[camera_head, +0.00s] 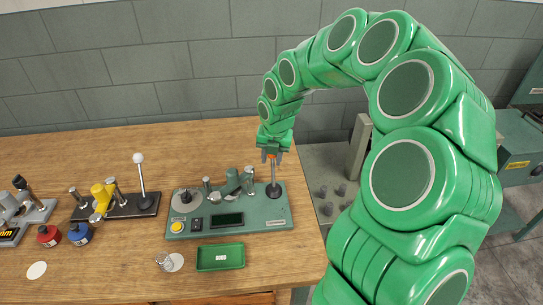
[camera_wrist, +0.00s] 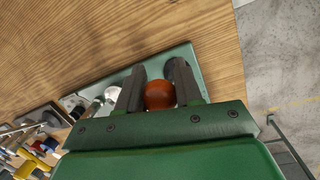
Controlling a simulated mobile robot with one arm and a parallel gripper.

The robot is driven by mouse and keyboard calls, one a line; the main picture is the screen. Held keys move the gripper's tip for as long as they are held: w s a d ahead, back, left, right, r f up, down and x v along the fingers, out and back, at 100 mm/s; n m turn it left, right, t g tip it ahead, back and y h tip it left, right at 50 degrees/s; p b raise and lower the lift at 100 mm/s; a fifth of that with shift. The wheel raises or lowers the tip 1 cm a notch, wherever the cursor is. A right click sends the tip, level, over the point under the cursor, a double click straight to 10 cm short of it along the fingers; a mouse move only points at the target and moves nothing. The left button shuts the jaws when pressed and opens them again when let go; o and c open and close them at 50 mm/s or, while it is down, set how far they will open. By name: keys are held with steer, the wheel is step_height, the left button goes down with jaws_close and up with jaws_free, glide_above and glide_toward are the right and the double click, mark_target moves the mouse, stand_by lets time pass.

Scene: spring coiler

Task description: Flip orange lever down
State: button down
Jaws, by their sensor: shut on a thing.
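The orange lever knob (camera_wrist: 160,95) sits between the two dark fingers of my gripper (camera_wrist: 157,88) in the wrist view. In the head view my gripper (camera_head: 272,152) is above the right end of the green coiler machine (camera_head: 262,223), shut on the knob. The lever's grey shaft (camera_head: 274,174) stands upright from a dark round base on the machine. Only a little orange shows between the fingers in the head view; the rest is hidden.
A green tray (camera_head: 221,268) and a small wire coil (camera_head: 163,262) lie in front of the machine. A dark device with a white-knobbed lever (camera_head: 138,158) stands to the left. Red and blue spools (camera_head: 79,234) are farther left. The table's right edge is close to the machine.

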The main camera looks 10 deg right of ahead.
mark_target(273, 180)
steer(key=shift+s+r, duration=0.25)
steer(key=shift+s, duration=0.7)
steer(key=shift+s+r, duration=0.25)
steer(key=shift+s, duration=0.7)
steer(key=shift+t, duration=0.8)
steer(key=shift+s+f, duration=0.15)
steer(key=shift+s, duration=0.85)
steer(key=shift+s+f, duration=0.1)
steer(key=shift+s, duration=0.9)
steer(key=shift+s+f, duration=0.1)
steer(key=shift+s, duration=0.1)
steer(key=c, duration=0.8)
jaws_free()
